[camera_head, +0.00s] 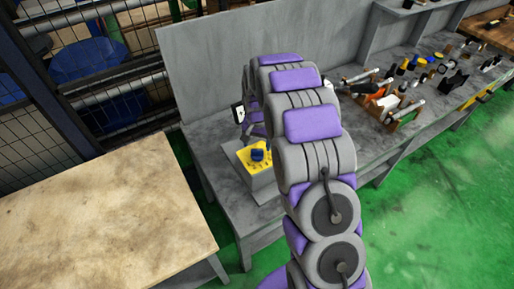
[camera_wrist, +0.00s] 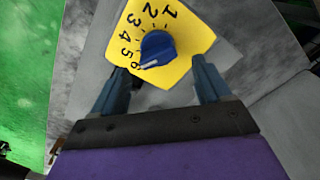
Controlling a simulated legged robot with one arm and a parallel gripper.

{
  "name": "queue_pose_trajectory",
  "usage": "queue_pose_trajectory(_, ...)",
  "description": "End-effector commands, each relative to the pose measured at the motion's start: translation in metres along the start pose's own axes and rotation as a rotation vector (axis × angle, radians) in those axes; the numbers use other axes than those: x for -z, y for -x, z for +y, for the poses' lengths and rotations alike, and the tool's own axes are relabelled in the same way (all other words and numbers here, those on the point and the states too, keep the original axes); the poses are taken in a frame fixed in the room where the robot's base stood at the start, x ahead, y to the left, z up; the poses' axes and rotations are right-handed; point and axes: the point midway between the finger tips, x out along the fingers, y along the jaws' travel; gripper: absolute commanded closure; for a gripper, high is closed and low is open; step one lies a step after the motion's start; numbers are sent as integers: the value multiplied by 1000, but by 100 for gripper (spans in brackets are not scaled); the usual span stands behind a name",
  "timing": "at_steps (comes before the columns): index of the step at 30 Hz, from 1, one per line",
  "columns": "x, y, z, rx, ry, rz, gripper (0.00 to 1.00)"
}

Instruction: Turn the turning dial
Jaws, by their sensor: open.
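The turning dial (camera_wrist: 157,49) is a blue knob on a yellow plate (camera_wrist: 190,22) marked with numbers 1 to 6. In the wrist view its white pointer is toward the 6. In the head view the dial (camera_head: 258,155) sits on a grey box on the grey workbench. My gripper (camera_wrist: 160,82) is open and empty in the wrist view. Its two fingers stand apart at the lower left and lower right of the knob in that view. I cannot tell whether they touch the plate. In the head view my arm hides most of the gripper.
The grey workbench (camera_head: 205,148) has a tall back panel (camera_head: 210,62). Several tools and a holder (camera_head: 392,108) lie further right on it. A wooden-topped table (camera_head: 100,225) stands at the left front. Green floor (camera_head: 440,200) is clear at the right. A mesh fence is at the back left.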

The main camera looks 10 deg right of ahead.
Motion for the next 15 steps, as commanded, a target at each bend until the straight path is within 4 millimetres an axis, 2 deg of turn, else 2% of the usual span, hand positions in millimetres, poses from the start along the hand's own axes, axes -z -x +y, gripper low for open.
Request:
queue_pose_trajectory(1,1,15,-1,3,0,6,23)
queue_pose_trajectory(9,1,74,-1,1,0,1,23)
queue_pose_trajectory(15,1,110,-1,1,0,1,23)
